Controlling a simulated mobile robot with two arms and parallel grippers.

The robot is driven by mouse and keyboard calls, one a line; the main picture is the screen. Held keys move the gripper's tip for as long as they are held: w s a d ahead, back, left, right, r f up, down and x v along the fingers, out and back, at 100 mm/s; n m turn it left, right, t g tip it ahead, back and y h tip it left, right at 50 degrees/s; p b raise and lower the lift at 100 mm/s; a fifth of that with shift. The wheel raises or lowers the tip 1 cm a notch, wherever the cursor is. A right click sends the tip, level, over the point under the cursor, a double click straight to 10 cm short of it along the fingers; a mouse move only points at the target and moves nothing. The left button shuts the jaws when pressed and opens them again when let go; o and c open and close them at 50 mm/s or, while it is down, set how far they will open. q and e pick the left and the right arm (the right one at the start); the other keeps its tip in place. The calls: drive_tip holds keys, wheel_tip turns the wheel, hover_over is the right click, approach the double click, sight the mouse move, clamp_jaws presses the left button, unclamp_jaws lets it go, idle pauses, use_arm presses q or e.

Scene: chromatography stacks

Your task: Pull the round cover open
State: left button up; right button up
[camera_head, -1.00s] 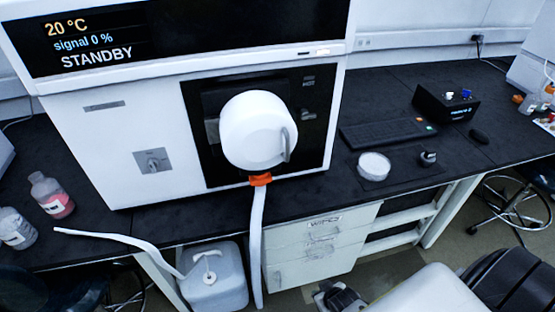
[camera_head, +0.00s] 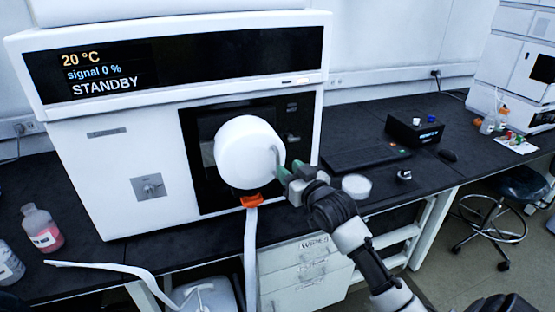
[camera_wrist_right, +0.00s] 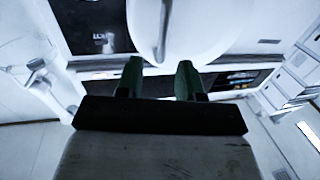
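The round white cover (camera_head: 245,152) sits on the black front panel of the white instrument. Its thin curved handle (camera_head: 279,158) is on the cover's right side. In the right wrist view the cover (camera_wrist_right: 200,25) fills the top middle, and the handle (camera_wrist_right: 163,35) hangs in line with the gap between my fingers. My right gripper (camera_head: 287,174) has green fingertips close to the handle. In the wrist view its fingers (camera_wrist_right: 160,78) are apart with nothing clamped. Whether they touch the handle cannot be told. My left gripper is not in view.
An orange clip (camera_head: 251,201) and a white hose (camera_head: 251,250) hang below the cover. A white round dish (camera_head: 357,186), a keyboard (camera_head: 365,153) and a black box (camera_head: 413,130) are on the bench to the right. A pink-liquid bottle (camera_head: 42,229) stands at left.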

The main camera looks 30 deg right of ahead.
sight(278, 160)
drive_tip(key=w, duration=0.6)
drive_tip(key=shift+p, duration=0.4)
drive_tip(key=shift+s, duration=0.1)
drive_tip(key=shift+c, duration=0.4)
clamp_jaws()
